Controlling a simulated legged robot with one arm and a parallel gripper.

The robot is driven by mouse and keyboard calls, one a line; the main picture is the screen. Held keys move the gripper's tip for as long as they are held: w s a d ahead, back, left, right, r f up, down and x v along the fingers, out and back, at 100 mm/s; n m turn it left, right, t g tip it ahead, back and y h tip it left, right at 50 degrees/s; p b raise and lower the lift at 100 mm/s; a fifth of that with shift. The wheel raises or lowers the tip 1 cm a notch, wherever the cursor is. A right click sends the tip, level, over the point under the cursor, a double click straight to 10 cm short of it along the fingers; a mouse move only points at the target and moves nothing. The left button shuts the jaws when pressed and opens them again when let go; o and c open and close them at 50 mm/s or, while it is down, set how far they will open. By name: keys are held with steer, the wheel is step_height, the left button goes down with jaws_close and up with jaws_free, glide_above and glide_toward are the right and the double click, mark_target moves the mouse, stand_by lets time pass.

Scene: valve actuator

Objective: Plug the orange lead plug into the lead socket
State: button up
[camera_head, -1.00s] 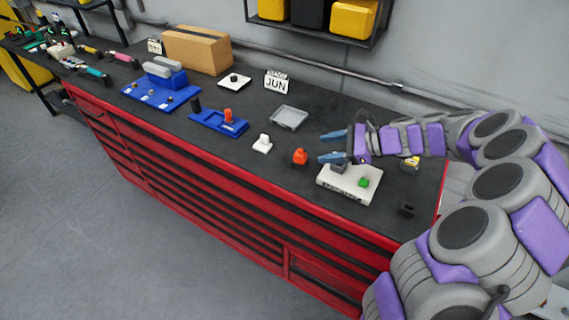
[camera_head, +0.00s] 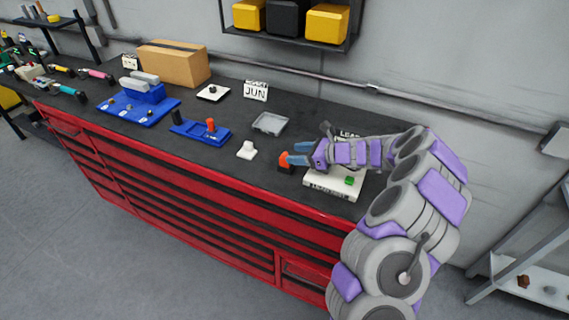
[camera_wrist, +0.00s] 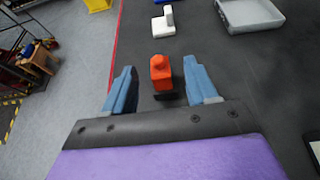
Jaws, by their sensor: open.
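The orange plug (camera_head: 284,165) stands upright on the dark bench top, left of the white board. In the wrist view the orange plug (camera_wrist: 161,72) sits between my two blue fingers, with a dark piece at its near side. My gripper (camera_head: 291,153) is open around the plug; in the wrist view my gripper (camera_wrist: 159,70) shows a gap on both sides of it. The white board (camera_head: 333,190) has lettering on its front edge and a green block (camera_head: 349,181) on top. My arm covers part of the board, and I cannot make out the socket opening.
A white block (camera_head: 246,150) stands left of the plug, with a grey tray (camera_head: 270,123) behind it. A blue board (camera_head: 198,133) with an orange-topped post is farther left. The bench's red front edge is close by.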

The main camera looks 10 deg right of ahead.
mark_target(283, 155)
steer(key=shift+x, duration=1)
steer(key=shift+d+f, duration=0.1)
steer(key=shift+d, duration=0.1)
steer(key=shift+w+a+f+b, duration=0.1)
steer(key=shift+w+f+b, duration=0.1)
steer(key=shift+b, duration=0.1)
steer(key=b+x, duration=0.1)
steer(key=x, duration=0.3)
steer(key=shift+a+r, duration=0.1)
steer(key=shift+a, duration=0.7)
steer(key=shift+d, duration=0.75)
steer(key=c, duration=0.7)
steer(key=shift+s+a+r, duration=0.1)
steer(key=shift+a, duration=0.25)
steer(key=c, duration=0.4)
steer(key=shift+o, duration=0.2)
